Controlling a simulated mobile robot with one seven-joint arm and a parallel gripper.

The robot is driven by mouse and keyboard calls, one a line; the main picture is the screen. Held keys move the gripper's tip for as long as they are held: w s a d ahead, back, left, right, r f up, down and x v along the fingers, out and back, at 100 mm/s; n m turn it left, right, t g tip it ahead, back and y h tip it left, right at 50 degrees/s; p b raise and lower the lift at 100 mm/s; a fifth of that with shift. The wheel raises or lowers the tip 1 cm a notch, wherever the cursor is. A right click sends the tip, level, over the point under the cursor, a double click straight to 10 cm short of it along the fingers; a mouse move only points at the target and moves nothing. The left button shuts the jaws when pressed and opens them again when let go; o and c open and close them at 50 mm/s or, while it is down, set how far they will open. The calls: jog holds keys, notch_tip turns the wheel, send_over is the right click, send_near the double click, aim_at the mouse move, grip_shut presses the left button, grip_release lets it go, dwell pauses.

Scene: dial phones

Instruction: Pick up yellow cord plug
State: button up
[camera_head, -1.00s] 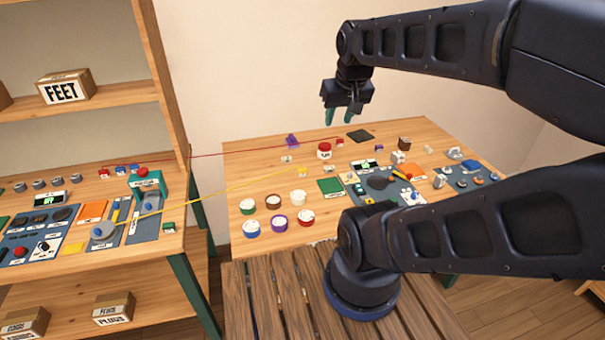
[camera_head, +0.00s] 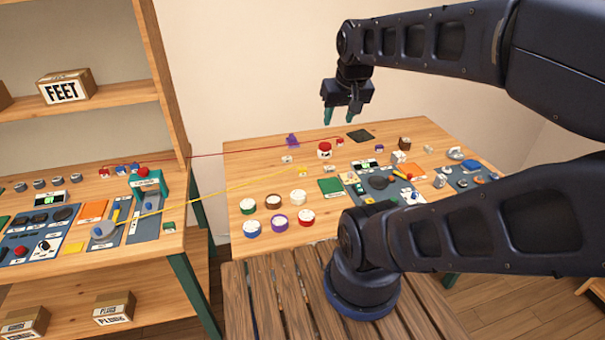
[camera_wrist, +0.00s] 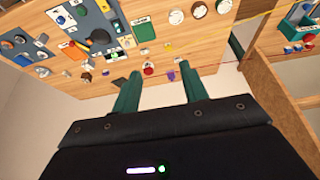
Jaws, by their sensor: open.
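The yellow cord (camera_head: 220,194) runs from the left bench across the gap to the right table. It ends at a small yellow plug (camera_head: 302,170) lying on the tabletop, left of the red-and-white jar. In the wrist view the yellow plug seems to be the small yellow spot (camera_wrist: 168,47) beyond my fingertips. My gripper (camera_head: 338,118) is open and empty, high above the back of the table, well apart from the plug. Its two green fingers (camera_wrist: 160,78) show spread in the wrist view.
A red cord (camera_head: 235,153) stretches across behind the yellow one. A red-and-white jar (camera_head: 325,152), a green square (camera_head: 330,186) and several round pots (camera_head: 273,201) are near the plug. A phone board (camera_head: 375,183) stands to the right. The wooden shelf (camera_head: 160,90) rises at the left.

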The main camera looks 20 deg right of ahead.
jog(key=w+f+m+g, duration=0.1)
jog(key=w+f+m, duration=0.15)
jog(key=w, duration=0.25)
jog(key=w+f+m+g, duration=0.1)
jog(key=w+m, duration=0.2)
jog(key=w, duration=0.2)
jog(key=m+g+h, duration=0.3)
jog(key=m+h, duration=0.2)
jog(key=m, duration=0.9)
send_over(302, 169)
jog(key=a, duration=0.4)
notch_tip(302, 169, down, 26)
jog(key=x, duration=0.5)
jog(key=shift+w+d+f, duration=0.1)
jog(key=shift+d, duration=0.05)
jog(key=shift+y, duration=0.3)
jog(key=shift+w+x, duration=0.2)
jog(key=shift+x, duration=2.3)
grip_shut()
